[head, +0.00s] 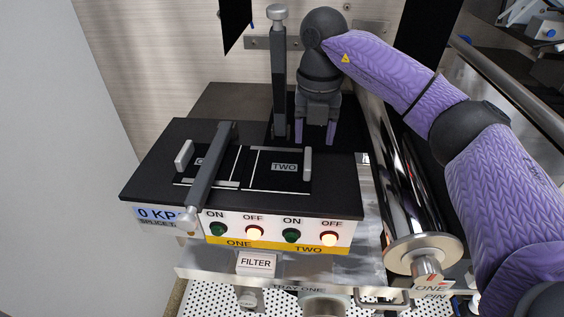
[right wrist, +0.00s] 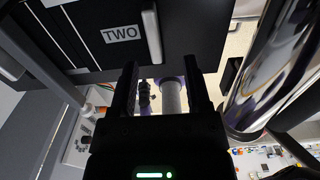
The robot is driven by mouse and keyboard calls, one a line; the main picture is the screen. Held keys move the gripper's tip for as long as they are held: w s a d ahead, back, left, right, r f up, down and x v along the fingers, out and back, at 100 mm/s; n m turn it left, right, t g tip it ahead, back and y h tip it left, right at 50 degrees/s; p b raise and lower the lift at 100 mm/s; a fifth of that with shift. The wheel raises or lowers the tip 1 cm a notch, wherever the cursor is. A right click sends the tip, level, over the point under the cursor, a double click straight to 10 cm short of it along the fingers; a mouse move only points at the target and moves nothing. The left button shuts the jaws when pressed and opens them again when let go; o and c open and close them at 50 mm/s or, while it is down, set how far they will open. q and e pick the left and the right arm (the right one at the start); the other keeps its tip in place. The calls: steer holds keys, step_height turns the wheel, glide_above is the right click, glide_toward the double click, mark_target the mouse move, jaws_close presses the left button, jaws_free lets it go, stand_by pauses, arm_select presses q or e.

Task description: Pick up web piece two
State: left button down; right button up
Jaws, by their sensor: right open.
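Web piece two is a dark flat sheet (head: 270,182) with a "TWO" label, lying on the right half of the black splice table (head: 335,198). A pale bar (head: 307,163) stands at its right end. The label and bar also show at the top of the right wrist view, with the sheet (right wrist: 95,45) around them. My right gripper (head: 315,138) is open, fingers pointing down, behind the sheet and apart from it. In the right wrist view the gripper's (right wrist: 165,85) fingers have no sheet between them. My left gripper is not in view.
A grey clamp bar (head: 210,178) lies across the table's left part; another (head: 279,75) stands upright just left of my right gripper. A shiny roller (head: 405,190) runs along the right. Lit OFF buttons (head: 330,239) and a FILTER box (head: 256,263) are at the front.

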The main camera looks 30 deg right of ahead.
mark_target(309, 158)
steer(key=shift+s+f+p, duration=0.3)
steer(key=shift+s+f, duration=0.2)
steer(key=shift+s, duration=0.1)
steer(key=shift+w+a+f+p, duration=0.15)
steer(key=shift+f+p, duration=0.1)
steer(key=shift+f, duration=0.2)
steer(key=shift+w+a+f+p, duration=0.1)
steer(key=shift+f+p, duration=0.15)
steer(key=shift+f, duration=0.2)
steer(key=f, duration=0.1)
steer(key=w+f, duration=0.1)
steer(key=f, duration=0.1)
steer(key=shift+w+a+f, duration=0.1)
steer(key=shift+w, duration=0.2)
steer(key=shift+s+f, duration=0.1)
steer(key=shift+s, duration=0.3)
steer(key=shift+c, duration=0.5)
steer(key=shift+w, duration=0.25)
steer(key=c, duration=0.5)
steer(key=shift+c, duration=1.1)
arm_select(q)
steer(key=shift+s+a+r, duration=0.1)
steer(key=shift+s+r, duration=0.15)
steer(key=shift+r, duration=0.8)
arm_select(e)
steer(key=shift+s, duration=0.1)
jaws_close()
